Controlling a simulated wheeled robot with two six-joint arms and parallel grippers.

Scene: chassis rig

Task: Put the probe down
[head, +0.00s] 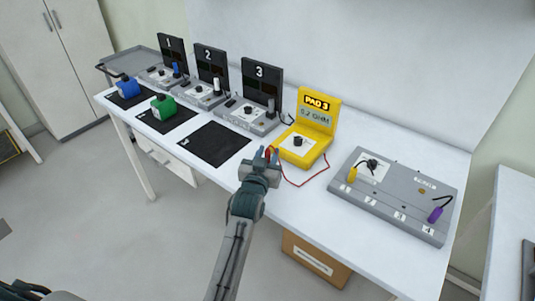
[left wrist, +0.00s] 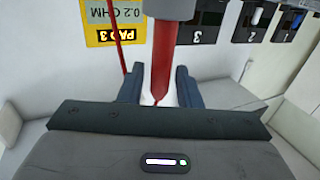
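The red probe (left wrist: 162,50) sits between the two blue-grey fingers of my left gripper (left wrist: 158,82) in the left wrist view. In the head view my left gripper (head: 268,157) is over the table, at the right of the black mat and in front of the yellow meter (head: 302,147). The meter reads 0.2 OHM and is marked PAD 3. A red lead (head: 304,184) runs from the meter's right side towards the gripper. My right gripper is not in view.
Black mats line the table's front; mat 3 (head: 213,145) is empty. A green block (head: 163,107) and a blue block (head: 126,87) stand on the others. Numbered stations, including station 3 (head: 262,90), stand behind. A grey panel (head: 395,195) with yellow and purple plugs is at right.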

